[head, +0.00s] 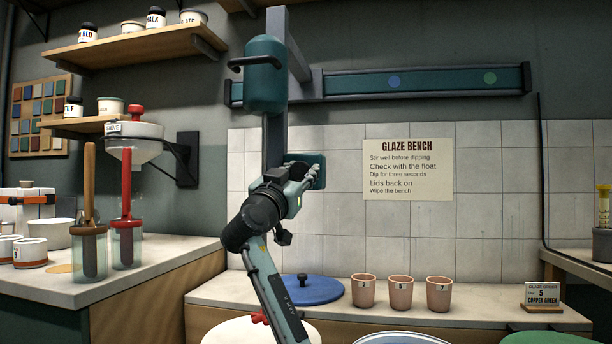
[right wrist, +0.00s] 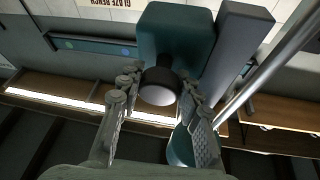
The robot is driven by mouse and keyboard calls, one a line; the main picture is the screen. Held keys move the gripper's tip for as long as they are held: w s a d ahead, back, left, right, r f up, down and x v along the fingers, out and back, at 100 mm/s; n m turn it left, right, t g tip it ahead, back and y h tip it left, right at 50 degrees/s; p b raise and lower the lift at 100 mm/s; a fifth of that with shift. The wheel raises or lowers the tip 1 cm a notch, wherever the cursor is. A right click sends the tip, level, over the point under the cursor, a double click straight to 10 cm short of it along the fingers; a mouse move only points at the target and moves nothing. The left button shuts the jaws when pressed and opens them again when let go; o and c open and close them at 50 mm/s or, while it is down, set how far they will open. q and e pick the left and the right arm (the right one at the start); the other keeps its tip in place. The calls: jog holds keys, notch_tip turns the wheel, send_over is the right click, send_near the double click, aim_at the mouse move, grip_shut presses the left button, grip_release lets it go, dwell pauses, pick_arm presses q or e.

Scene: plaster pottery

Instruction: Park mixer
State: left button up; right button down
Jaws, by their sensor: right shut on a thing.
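The mixer (head: 265,78) is a teal cylinder with a dark side handle, on a dark upright by the left end of a teal wall rail (head: 430,82). The rail bears a blue dot (head: 393,81) and a green dot (head: 490,78), both right of the mixer. A teal block (head: 320,170) sits low on the mixer; the right wrist view shows it with a dark round knob (right wrist: 158,86). My right gripper (head: 308,172) is at this block, its fingers on both sides of the knob (right wrist: 157,80). The mixer's lower end is hidden behind my arm. My left gripper is out of view.
Below are a blue lid (head: 305,291), several pink cups (head: 400,292) and bucket tops (head: 265,330) at the front edge. A left counter (head: 130,270) holds jars with brushes. Shelves (head: 135,47) and a sieve (head: 135,135) hang left of the mixer.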

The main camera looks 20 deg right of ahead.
jog(key=shift+d, duration=0.15)
jog(key=c, duration=1)
grip_release()
jog(key=shift+c, duration=0.2)
jog(key=v, duration=1.2)
jog(key=shift+s+f, duration=0.1)
